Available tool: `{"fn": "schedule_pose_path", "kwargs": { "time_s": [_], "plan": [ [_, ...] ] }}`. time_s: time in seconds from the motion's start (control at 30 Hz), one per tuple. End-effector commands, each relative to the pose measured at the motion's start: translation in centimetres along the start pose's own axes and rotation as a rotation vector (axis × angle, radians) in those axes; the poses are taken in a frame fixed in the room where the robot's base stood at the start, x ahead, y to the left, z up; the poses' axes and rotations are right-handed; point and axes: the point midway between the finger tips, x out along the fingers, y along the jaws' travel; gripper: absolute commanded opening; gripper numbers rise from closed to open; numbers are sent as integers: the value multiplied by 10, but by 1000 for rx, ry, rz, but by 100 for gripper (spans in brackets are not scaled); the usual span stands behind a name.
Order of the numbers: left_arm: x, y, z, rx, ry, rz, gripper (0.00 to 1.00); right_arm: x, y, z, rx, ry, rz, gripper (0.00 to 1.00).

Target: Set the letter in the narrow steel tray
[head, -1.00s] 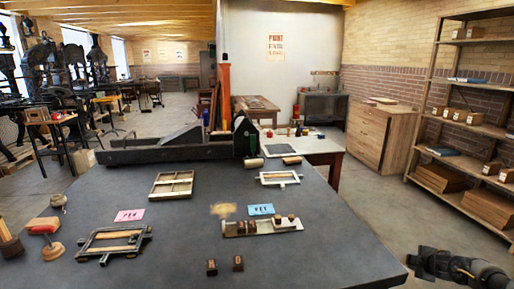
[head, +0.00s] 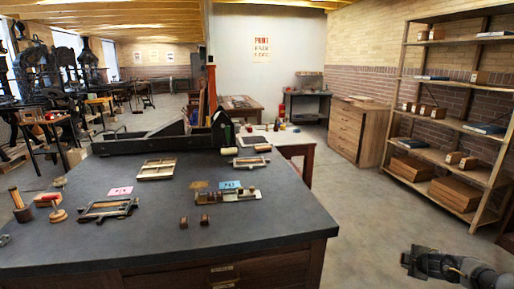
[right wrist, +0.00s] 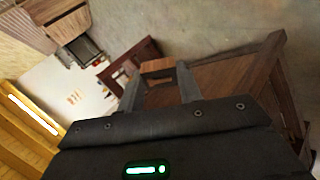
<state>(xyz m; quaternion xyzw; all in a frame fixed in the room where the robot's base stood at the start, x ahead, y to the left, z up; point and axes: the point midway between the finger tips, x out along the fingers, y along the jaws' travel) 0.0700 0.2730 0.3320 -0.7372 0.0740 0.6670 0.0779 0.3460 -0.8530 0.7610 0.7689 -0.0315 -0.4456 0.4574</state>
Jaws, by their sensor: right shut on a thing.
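A narrow steel tray (head: 212,201) lies right of centre on the dark table and holds several small wooden letter blocks. Two loose letter blocks, one dark brown block (head: 183,222) and another (head: 205,220), stand on the table in front of it. My right gripper (head: 408,261) is low at the right, over the floor and well away from the table. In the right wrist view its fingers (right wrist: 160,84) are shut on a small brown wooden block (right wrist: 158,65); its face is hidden. My left gripper is not in view.
A blue card (head: 230,185) lies behind the tray and a pink card (head: 120,191) further left. Metal frames (head: 108,208) and a wooden case (head: 157,169) lie on the table (head: 130,245). Shelves (head: 455,125) stand right; open floor lies between.

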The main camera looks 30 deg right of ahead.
Motion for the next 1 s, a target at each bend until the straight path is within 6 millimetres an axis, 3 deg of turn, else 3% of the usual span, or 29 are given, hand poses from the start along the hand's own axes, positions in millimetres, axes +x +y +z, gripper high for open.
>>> {"fn": "schedule_pose_path", "kwargs": {
  "time_s": [0.13, 0.37, 0.53, 0.67, 0.77, 1.0],
  "plan": [
    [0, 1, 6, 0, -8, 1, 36, 0, -23, -20, -24, 31, -11, 8],
    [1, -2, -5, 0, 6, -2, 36, -6, -67, -52, -75, 89, -26, 8],
    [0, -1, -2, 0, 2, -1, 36, -16, -105, -90, -131, 153, -42, 8],
    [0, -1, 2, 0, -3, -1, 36, -33, -142, -138, -201, 235, -61, 8],
    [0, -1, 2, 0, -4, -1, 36, -55, -172, -188, -280, 324, -81, 8],
    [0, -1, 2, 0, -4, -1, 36, -133, -223, -308, -512, 578, -137, 8]
  ]
}}
